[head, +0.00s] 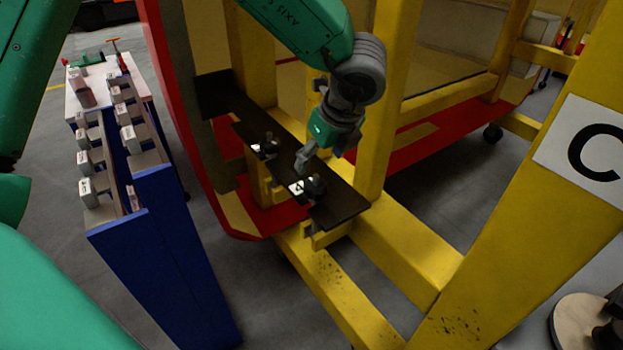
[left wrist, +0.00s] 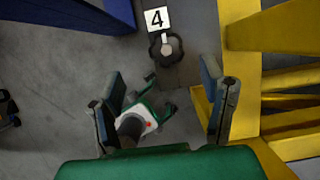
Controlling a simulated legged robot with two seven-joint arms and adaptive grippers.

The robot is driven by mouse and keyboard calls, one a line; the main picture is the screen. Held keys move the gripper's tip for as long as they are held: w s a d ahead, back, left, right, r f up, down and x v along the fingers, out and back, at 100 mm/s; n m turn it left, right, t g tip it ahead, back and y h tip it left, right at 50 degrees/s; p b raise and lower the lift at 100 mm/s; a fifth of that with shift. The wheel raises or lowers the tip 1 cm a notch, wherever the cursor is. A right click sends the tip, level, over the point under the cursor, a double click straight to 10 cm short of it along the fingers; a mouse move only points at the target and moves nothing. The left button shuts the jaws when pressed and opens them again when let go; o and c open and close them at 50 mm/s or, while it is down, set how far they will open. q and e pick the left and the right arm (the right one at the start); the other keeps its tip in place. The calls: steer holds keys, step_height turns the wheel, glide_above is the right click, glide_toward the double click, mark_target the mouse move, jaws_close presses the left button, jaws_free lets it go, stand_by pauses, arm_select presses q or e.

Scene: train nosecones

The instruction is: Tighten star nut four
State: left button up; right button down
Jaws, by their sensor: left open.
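Star nut four (left wrist: 166,48) is a dark knob with a pale centre, right below a white label (left wrist: 156,18) reading 4 in the left wrist view. In the head view a dark star nut (head: 315,187) stands by a white label (head: 296,187) near the front end of the dark plate (head: 342,204). My left gripper (head: 303,160) is just above and behind that nut. In the left wrist view my left gripper (left wrist: 165,95) has its fingers wide apart with nothing held, and the nut lies ahead of the fingertips, apart from them. My right gripper is out of view.
Another dark star nut (head: 269,142) stands farther back on the plate. Yellow frame beams (head: 385,105) rise close beside my left gripper. A blue rack (head: 165,240) with several labelled boxes is at the left. A sign with C (head: 590,150) is at the right.

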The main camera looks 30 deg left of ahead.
mark_target(320, 185)
arm_select(q)
steer(key=f, duration=0.2)
steer(key=w+f, duration=0.1)
steer(key=f, duration=0.3)
steer(key=shift+w+d+f+p, duration=0.2)
steer(key=shift+w+d+p, duration=0.1)
steer(key=shift+d, duration=0.1)
steer(key=a+f, duration=0.1)
steer(key=a, duration=0.1)
steer(key=a+f, duration=0.1)
steer(key=f, duration=0.1)
steer(key=shift+w+a+f, duration=0.1)
steer(key=shift+a+f, duration=0.1)
steer(key=shift+a, duration=0.15)
steer(key=shift+a+f, duration=0.15)
steer(key=shift+a, duration=0.25)
steer(key=shift+d, duration=0.25)
steer(key=shift+d+r, duration=0.25)
steer(key=shift+d, duration=0.55)
steer(key=c, duration=1.1)
steer(key=shift+d, duration=0.25)
steer(key=shift+c, duration=0.2)
steer(key=shift+a, duration=0.5)
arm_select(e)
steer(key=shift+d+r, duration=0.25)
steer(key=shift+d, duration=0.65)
